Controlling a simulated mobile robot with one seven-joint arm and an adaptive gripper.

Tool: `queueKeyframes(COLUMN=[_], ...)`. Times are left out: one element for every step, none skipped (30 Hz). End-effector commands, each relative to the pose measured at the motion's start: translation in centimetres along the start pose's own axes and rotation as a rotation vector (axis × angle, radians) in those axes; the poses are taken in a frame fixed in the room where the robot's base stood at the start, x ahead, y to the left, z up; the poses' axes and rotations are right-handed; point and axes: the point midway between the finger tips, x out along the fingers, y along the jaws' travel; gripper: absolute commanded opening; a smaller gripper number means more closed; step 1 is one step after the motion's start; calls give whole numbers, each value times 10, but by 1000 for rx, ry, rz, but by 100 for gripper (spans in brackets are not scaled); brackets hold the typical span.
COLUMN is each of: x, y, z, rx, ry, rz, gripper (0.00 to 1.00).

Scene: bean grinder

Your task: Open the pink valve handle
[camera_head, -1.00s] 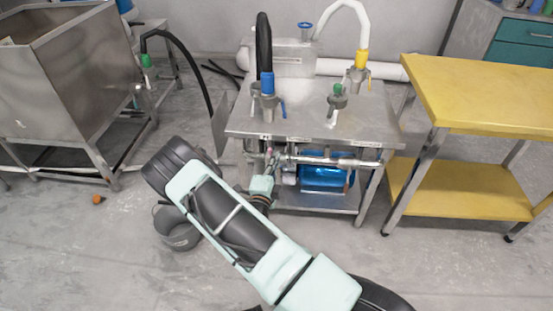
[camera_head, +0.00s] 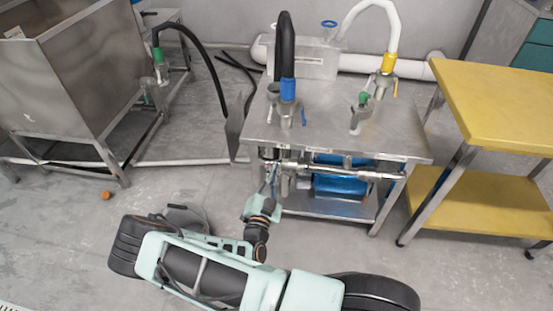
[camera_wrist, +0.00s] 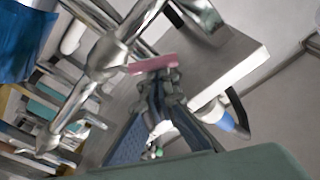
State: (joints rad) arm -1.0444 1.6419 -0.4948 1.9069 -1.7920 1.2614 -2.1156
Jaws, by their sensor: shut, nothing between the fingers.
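The pink valve handle (camera_wrist: 152,64) is a short pink bar in the wrist view, beside the metal pipes. My gripper (camera_wrist: 166,76) is shut and empty, with its dark fingertips right at the bar. I cannot tell whether they touch it. In the head view my gripper (camera_head: 269,178) is at the front left of the steel table (camera_head: 340,138), by the pipework under the tabletop. The handle is too small or hidden to make out there.
A metal pipe (camera_head: 335,170) runs under the table's front edge, with a blue tank (camera_head: 340,183) behind it. A yellow-topped table (camera_head: 500,105) stands to the right, a steel hopper (camera_head: 80,75) to the left. A grey bucket (camera_head: 187,216) is partly behind my arm.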

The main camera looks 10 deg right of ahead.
Motion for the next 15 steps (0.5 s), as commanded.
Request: queueKeyframes(x=[-6,-8,-10,-11,-12,-13,-13,-14,-14,-14,-14,-15,-15,-15,-15], y=[1,1,2,2,2,2,2,2,2,2,2,2,2,2,3], z=[5,6,9,11,13,15,17,19,21,23,25,27,28,30,31], rx=[-44,-72,-109,-136,-163,-181,-176,-174,-173,-173,-172,-173,-173,-173,-173], ry=[-3,-2,-2,-3,-3,-2,-2,-2,-1,-1,-2,-2,-2,-2,-2], rz=[-9,-12,-18,-22,-25,-27,-25,-25,-25,-25,-25,-25,-25,-25,-25], gripper=[0,0,0,0,0,0,0,0,0,0,0,0,0,0,0])
